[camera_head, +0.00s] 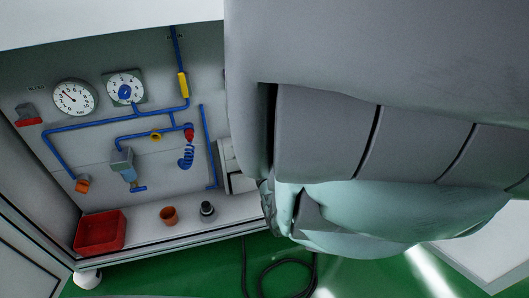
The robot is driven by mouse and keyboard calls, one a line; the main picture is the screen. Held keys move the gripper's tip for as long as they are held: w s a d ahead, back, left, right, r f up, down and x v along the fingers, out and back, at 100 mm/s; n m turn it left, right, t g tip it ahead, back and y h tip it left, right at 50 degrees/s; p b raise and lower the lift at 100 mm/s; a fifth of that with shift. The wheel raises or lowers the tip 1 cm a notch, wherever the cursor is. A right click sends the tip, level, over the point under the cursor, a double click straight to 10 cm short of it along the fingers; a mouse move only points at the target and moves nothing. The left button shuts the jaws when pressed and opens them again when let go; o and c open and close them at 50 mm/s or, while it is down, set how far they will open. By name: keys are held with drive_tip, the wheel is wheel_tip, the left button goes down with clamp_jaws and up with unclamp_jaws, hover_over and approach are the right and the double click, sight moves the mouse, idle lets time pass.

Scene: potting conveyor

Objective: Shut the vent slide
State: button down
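I cannot make out the vent slide with certainty. A pale grey unit with ledges or slots (234,168) on the right of the back panel may be part of it; my arm covers its right side. My arm fills the upper right and middle of the view. A dark jointed piece at the arm's lower left end, close to the pale unit, may be part of my gripper (268,206). Its fingertips are hidden, so I cannot see whether it is open or touching anything.
The grey panel (60,145) carries two dials (75,98) (124,88), blue pipes (88,123) and a yellow fitting (183,85). On the shelf stand a red bin (101,232), a terracotta pot (169,215) and a dark cylinder (207,210). A black hose (285,262) lies on the green floor.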

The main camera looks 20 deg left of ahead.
drive_tip(key=shift+s+a, duration=0.15)
drive_tip(key=c, duration=0.9)
unclamp_jaws()
drive_tip(key=shift+a, duration=0.1)
drive_tip(key=shift+o, duration=0.2)
drive_tip(key=shift+s, duration=0.15)
